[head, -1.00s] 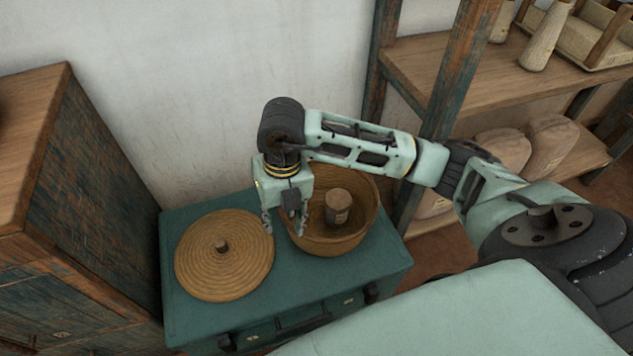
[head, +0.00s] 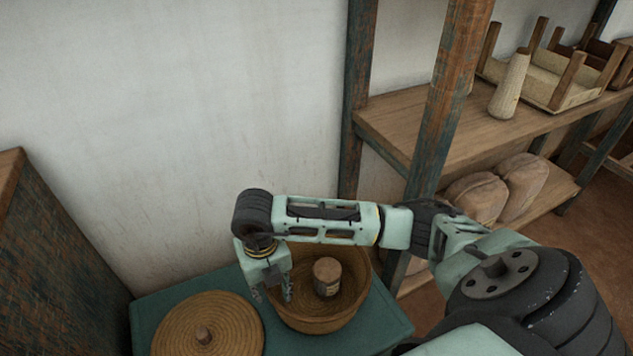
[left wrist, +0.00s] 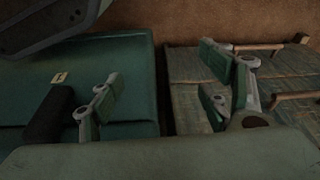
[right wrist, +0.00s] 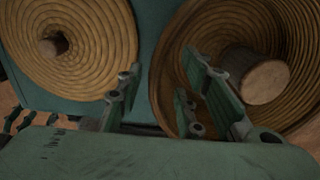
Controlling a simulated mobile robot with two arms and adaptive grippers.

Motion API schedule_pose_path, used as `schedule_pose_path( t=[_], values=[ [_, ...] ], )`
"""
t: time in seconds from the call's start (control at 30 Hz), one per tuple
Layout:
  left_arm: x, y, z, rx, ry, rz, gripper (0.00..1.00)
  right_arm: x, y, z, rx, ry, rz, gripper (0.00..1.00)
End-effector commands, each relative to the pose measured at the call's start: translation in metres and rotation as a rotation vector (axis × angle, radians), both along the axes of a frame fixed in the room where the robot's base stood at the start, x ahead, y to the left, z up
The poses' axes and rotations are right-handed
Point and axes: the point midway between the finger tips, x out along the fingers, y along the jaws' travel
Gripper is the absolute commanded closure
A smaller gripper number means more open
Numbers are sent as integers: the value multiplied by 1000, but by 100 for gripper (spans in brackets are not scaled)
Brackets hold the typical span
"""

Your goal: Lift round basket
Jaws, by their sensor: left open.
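The round woven basket (head: 352,292) stands on the green chest with its lid off. A small brown cylinder (head: 327,268) stands inside it. My right gripper (head: 272,292) points down at the basket's left rim, jaws apart. In the right wrist view one finger is left of the basket wall (right wrist: 170,62) and the other is over its inside, so the jaws (right wrist: 165,95) straddle the rim; contact cannot be told. My left gripper (left wrist: 160,95) shows only in the left wrist view, open and empty, near the chest's front and a wooden cabinet side.
The coiled round lid (head: 180,326) with a knob lies left of the basket on the green chest (head: 160,302). A wooden cabinet (head: 45,265) stands at left. A shelf rack (head: 420,118) with a cone and sacks stands close on the right. The wall is behind.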

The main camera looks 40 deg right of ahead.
Motion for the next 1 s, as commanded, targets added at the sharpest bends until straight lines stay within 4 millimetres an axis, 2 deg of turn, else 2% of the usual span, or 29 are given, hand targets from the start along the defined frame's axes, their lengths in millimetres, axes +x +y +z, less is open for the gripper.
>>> schedule_pose_path(
  t=[0.23, 0.6, 1.0],
  values=[
    [0, 0, 1, 0, 0, 0, 29, 0, 0, -1, 1, -1, 0, 68],
    [0, 0, 1, 0, 0, 0, 29, 0, 1, 0, 2, -1, 0, 100],
    [0, 0, 1, 0, 0, 0, 29, 1, 1, 1, 1, -3, 0, 100]
  ],
)
